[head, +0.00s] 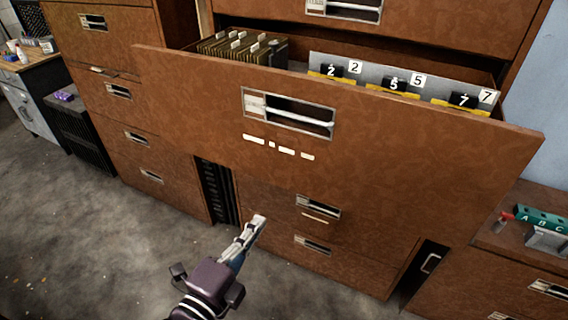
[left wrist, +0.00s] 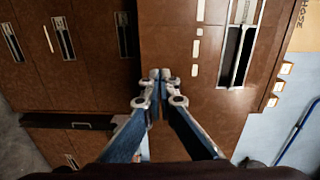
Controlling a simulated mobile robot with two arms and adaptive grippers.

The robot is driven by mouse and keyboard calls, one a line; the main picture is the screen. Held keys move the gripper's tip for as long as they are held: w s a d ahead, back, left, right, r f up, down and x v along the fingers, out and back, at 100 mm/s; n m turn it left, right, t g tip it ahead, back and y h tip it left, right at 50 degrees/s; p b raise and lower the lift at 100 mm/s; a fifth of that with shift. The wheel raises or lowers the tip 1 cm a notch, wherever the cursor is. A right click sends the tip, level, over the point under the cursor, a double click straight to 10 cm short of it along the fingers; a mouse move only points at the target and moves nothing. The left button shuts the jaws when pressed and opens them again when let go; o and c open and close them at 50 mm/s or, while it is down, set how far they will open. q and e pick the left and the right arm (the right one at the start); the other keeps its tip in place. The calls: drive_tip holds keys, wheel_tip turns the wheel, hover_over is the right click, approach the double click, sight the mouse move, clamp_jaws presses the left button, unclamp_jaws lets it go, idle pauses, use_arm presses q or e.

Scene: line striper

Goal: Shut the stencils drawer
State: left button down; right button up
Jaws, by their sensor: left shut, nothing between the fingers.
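The stencils drawer (head: 400,140) is a wide brown drawer pulled far out of its cabinet. It holds several dark folders with white tabs (head: 243,50) at the left and stencil plates with numbers (head: 405,82) at the right. Its front has a recessed metal handle (head: 290,112), which also shows in the left wrist view (left wrist: 240,50). My left gripper (head: 258,220) is shut and empty, below and in front of the drawer front in the head view. In the left wrist view the closed fingertips (left wrist: 161,74) overlap the drawer front's edge; contact cannot be told. My right gripper is not in view.
Lower shut drawers (head: 318,207) lie under the open one. Another brown cabinet (head: 120,90) stands at the left, with a workbench (head: 38,66) beyond it. Grey floor (head: 90,240) is clear at the front left.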

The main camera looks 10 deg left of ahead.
use_arm(q)
drive_tip(key=r, duration=0.2)
approach(293, 171)
drive_tip(key=b+x, duration=0.3)
drive_tip(key=x, duration=0.3)
drive_tip(key=shift+w+d+f, duration=0.15)
drive_tip(key=shift+w, duration=0.35)
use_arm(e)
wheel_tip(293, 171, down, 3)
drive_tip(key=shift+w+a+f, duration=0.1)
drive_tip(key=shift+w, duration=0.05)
use_arm(q)
drive_tip(key=shift+d, duration=0.1)
